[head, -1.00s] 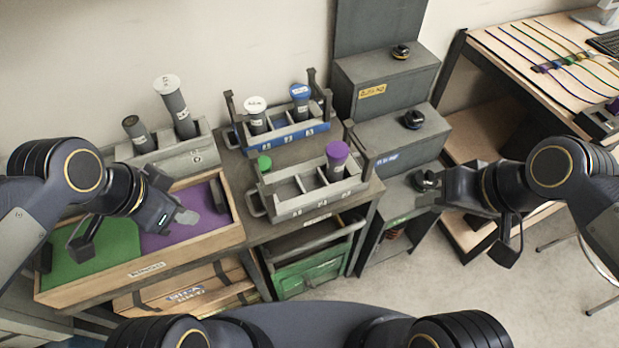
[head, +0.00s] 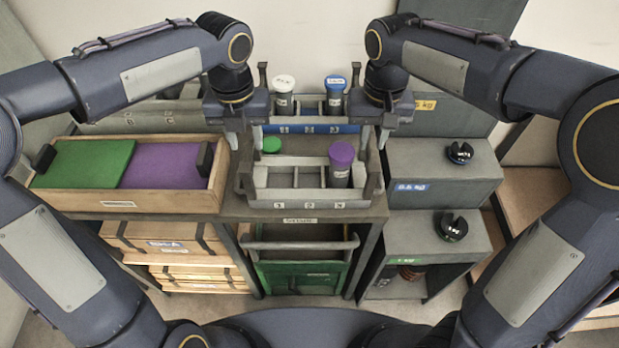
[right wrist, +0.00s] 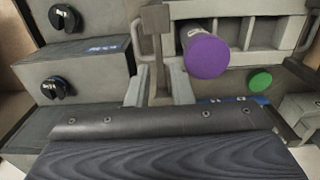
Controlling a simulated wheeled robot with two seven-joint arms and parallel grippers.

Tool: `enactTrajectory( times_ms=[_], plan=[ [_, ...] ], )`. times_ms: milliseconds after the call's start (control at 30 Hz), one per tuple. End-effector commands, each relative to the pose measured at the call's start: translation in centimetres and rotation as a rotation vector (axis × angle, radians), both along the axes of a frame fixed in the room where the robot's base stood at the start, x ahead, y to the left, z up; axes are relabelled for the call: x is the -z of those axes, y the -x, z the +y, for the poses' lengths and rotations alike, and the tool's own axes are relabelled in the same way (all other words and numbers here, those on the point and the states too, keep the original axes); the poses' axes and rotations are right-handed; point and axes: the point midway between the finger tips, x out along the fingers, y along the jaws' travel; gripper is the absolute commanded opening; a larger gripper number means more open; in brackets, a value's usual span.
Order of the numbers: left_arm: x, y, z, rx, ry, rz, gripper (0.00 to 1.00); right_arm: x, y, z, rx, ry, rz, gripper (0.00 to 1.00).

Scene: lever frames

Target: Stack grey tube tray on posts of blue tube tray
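The grey tube tray (head: 286,194) stands on the bench front, with a purple-capped tube (head: 341,163) in its right compartment and a green cap (head: 271,145) at its back left. It also shows in the right wrist view (right wrist: 262,10). The blue tube tray (head: 310,128) is behind it, with upright end posts, a white-capped tube (head: 284,92) and a blue-capped tube (head: 335,92). My left gripper (head: 244,140) and right gripper (head: 376,136) point down above the grey tray's two ends, fingers apart and empty. The arms partly hide the blue tray's ends.
A wooden box (head: 122,201) with green and purple panels is at the left. A grey rack (head: 150,122) is behind the box. A green drawer (head: 300,272) is below the bench.

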Motion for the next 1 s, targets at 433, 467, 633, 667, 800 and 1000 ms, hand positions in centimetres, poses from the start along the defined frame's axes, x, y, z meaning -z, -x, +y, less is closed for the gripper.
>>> enactTrajectory(
  times_ms=[433, 467, 633, 667, 800, 1000],
  plan=[
    [4.6, 0.1, 0.1, -0.003, -0.001, 0.004, 0.35, 4.5, 0.1, -0.1, 0.000, 0.000, 0.004, 0.20],
    [5.0, 0.1, 0.1, -0.003, 0.000, 0.004, 0.35, 5.0, 0.1, -0.1, 0.000, 0.000, 0.004, 0.20],
    [7.0, 0.1, 0.0, -0.002, 0.000, 0.002, 0.35, 7.0, 0.1, -0.1, 0.000, -0.001, 0.002, 0.20],
    [7.2, 0.1, 0.0, -0.002, 0.000, 0.001, 0.35, 7.2, 0.1, -0.1, 0.000, -0.001, 0.002, 0.20],
    [7.8, 0.1, 0.0, -0.004, 0.001, 0.001, 0.35, 7.8, 0.0, 0.0, 0.000, -0.002, 0.000, 0.20],
    [7.8, 0.0, 0.0, -0.004, 0.001, 0.000, 0.35, 7.8, 0.0, 0.0, 0.000, -0.002, 0.000, 0.20]
  ],
)
